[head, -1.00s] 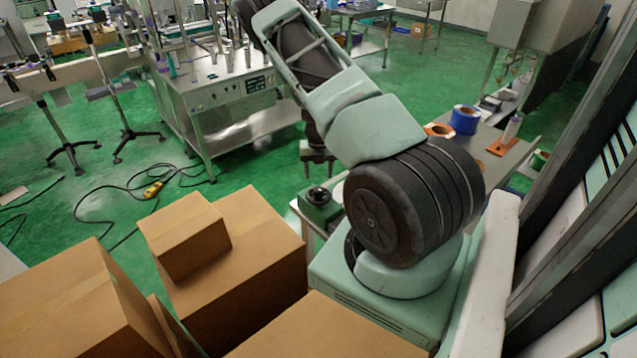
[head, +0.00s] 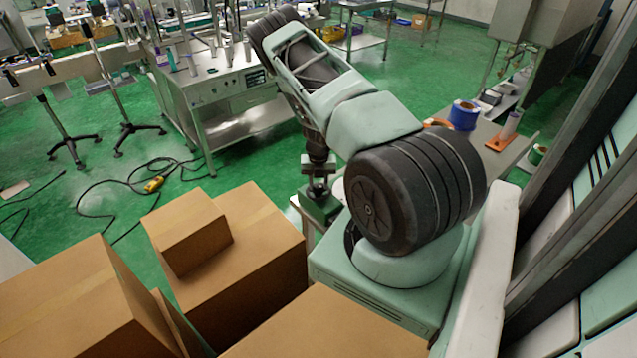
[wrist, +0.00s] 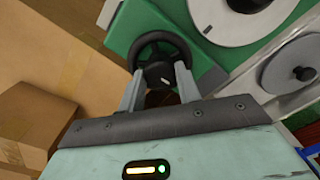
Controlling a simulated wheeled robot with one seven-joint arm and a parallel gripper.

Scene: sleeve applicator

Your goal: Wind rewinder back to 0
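The rewinder (wrist: 120,33) is a green box with a black handwheel (wrist: 160,38) on top, seen in the wrist view. In the head view the green box (head: 318,209) stands low at the middle, partly covered by my arm. My gripper (wrist: 159,70) is over the handwheel, with its two grey fingers apart, one on each side of the hub. The fingertips overlap the wheel in the picture; I cannot tell whether they touch it. A white dial (wrist: 232,14) sits beside the wheel, cut off by the frame edge. I cannot read its setting.
Cardboard boxes (head: 240,270) stand close on the left of the rewinder. A grey disc with a knob (wrist: 300,73) lies right of it. A steel machine table (head: 225,90) stands behind. A side table on the right carries a blue roll (head: 463,117).

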